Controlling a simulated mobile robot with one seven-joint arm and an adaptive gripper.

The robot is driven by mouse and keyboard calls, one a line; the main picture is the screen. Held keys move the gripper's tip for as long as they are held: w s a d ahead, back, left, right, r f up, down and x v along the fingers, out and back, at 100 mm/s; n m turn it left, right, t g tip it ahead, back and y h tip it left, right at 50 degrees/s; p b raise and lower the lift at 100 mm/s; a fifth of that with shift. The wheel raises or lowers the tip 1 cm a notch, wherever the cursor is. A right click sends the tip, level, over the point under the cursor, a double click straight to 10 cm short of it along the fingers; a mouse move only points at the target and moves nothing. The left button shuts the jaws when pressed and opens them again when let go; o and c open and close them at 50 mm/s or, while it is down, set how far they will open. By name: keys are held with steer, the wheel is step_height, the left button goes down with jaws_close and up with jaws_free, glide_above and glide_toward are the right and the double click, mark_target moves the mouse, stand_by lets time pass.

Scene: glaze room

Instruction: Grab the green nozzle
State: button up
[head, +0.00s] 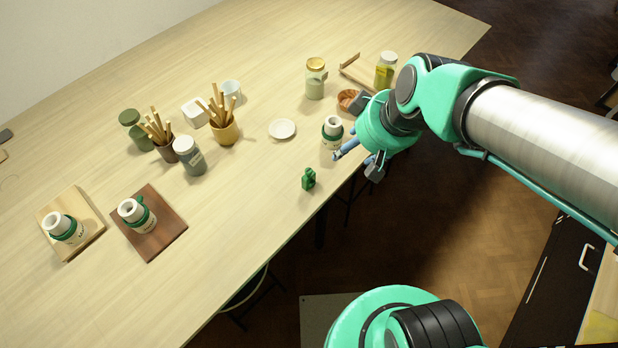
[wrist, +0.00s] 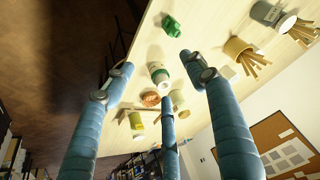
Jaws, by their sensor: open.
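The green nozzle (head: 309,179) is a small dark green piece standing on the pale wooden table, near its front edge. In the wrist view the green nozzle (wrist: 171,26) lies at the top, past the fingertips, with clear table around it. My gripper (head: 362,150) is open and empty, to the right of the nozzle and apart from it, at the table's front edge. In the wrist view the blue fingers of my gripper (wrist: 155,70) are spread wide. A white bottle with a green band (head: 332,136) stands close beside my gripper, behind the nozzle.
Two similar bottles stand on a light board (head: 91,224) and a brown board (head: 168,236) at the left. Brush pots (head: 225,133), jars (head: 188,158), a white dish (head: 282,129) and a terracotta bowl (head: 347,97) stand further back. Table left of the nozzle is clear.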

mark_target(311, 176)
steer(key=w+a+f+n, duration=0.1)
steer(key=w+a+f, duration=0.1)
steer(key=f, duration=0.4)
steer(key=w+a+f+n+g, duration=0.1)
steer(key=w+a+f+n, duration=0.1)
steer(key=a+f, duration=0.2)
step_height(311, 176, down, 2)
steer(key=shift+a+f+n+y+p, duration=0.15)
steer(key=shift+n+y+p, duration=0.15)
steer(key=shift+y, duration=0.1)
steer(key=shift+w, duration=0.15)
steer(key=shift+b+x, duration=0.9)
steer(key=shift+x, duration=3.35)
steer(key=shift+f, duration=0.1)
steer(key=shift+b+x, duration=0.65)
steer(key=shift+x, duration=1.9)
steer(key=c, duration=1.2)
